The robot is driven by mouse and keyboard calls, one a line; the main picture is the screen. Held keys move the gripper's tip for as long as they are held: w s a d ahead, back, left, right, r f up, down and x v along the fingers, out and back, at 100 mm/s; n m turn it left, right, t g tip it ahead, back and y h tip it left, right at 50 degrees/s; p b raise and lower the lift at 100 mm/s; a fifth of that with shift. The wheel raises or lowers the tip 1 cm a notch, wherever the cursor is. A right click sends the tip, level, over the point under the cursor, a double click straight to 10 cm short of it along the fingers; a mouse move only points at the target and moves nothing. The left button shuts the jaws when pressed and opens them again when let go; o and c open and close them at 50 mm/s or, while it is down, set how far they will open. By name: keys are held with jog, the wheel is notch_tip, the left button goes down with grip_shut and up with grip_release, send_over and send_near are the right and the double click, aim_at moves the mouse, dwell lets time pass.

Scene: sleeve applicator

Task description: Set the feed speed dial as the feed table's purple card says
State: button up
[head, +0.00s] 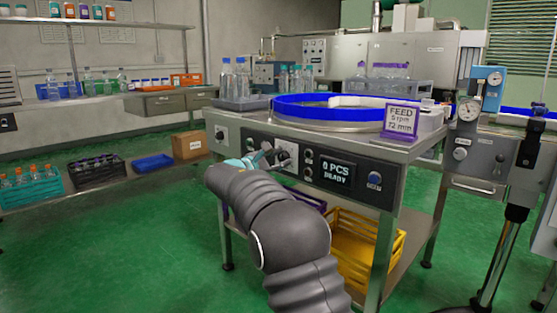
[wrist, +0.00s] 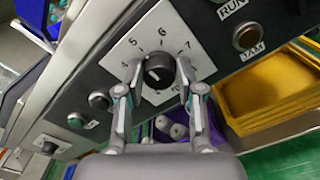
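The purple card (head: 401,119) stands on the feed table (head: 365,148) at its right front and reads FEED, 5 rpm, 72 mm. The feed speed dial (wrist: 158,71) is a round black knob on a white numbered plate (wrist: 203,68) on the front panel. The numbers 4, 5, 6 and 7 show along the plate's upper part; fingers hide some lower ones. I cannot clearly read the knob's pointer. My gripper (wrist: 159,70) has one fingertip on each side of the knob, with narrow gaps seeming to remain. In the head view my gripper (head: 262,158) is at the panel, partly covering the plate.
A display (head: 336,173) reading 0 PCS, READY and a blue button (head: 375,180) are right of the dial. The RUN and JAM lamps (wrist: 246,37) are close to my right finger. A yellow crate (head: 362,248) sits on the shelf below. Green floor is open at left.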

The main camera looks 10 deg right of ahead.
jog(key=o, duration=0.3)
jog(key=shift+d, duration=0.1)
jog(key=shift+a, duration=0.2)
jog(key=shift+s+a, duration=0.25)
jog(key=v, duration=1.1)
